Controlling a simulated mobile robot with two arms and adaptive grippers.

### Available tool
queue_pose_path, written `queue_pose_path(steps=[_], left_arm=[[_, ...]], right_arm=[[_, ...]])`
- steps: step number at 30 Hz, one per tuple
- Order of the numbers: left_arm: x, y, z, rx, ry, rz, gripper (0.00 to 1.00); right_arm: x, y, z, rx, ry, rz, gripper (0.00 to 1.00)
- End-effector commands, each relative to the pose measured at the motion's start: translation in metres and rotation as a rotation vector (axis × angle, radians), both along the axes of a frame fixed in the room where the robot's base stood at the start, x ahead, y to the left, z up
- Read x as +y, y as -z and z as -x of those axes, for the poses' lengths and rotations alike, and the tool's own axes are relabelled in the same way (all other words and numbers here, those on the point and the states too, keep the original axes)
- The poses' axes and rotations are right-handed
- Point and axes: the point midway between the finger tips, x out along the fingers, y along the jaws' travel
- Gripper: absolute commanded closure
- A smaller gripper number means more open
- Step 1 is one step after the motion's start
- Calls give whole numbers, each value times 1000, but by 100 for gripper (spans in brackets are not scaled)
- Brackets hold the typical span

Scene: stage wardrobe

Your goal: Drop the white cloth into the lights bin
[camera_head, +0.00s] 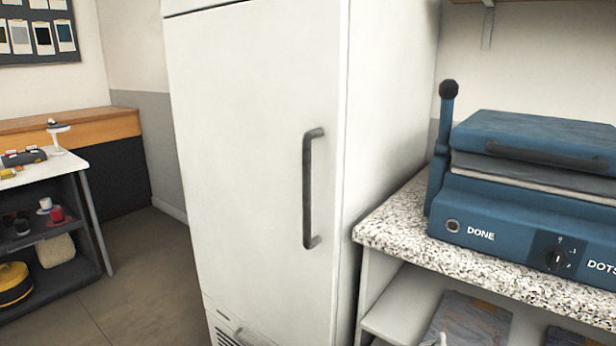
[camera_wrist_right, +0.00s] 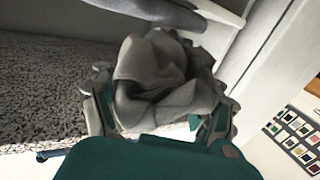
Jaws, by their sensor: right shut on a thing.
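In the right wrist view, my right gripper (camera_wrist_right: 158,108) is shut on a crumpled cloth (camera_wrist_right: 165,75), which looks pale grey in shadow. The cloth bunches up between the fingers and hides the fingertips. Its folds hang free on the near side. My left gripper is in neither view. No bin marked for lights can be made out in either view.
A tall white cabinet (camera_head: 250,150) with a grey handle stands mid-view. At right, a blue press (camera_head: 530,190) sits on a speckled counter (camera_head: 400,225). Folded grey fabric (camera_head: 468,322) lies on the shelf below. A small shelved table (camera_head: 75,160) stands left, with open floor before it.

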Motion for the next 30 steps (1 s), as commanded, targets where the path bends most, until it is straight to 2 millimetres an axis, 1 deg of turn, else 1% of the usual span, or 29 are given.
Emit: queue_pose_path(steps=[5,6,11,12,19,22,26,30], left_arm=[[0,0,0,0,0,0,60],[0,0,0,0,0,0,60],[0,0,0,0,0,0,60],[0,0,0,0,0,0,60],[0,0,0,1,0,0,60],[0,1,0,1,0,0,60],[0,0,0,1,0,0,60],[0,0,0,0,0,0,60]], right_arm=[[0,0,0,0,0,0,44],[0,0,0,0,0,0,23],[0,0,0,0,0,0,2],[0,0,0,0,0,0,0],[0,-1,0,0,0,0,0],[0,-6,0,-4,0,1,0],[0,-27,0,-8,-1,3,0],[0,-55,0,-8,-3,2,0]])
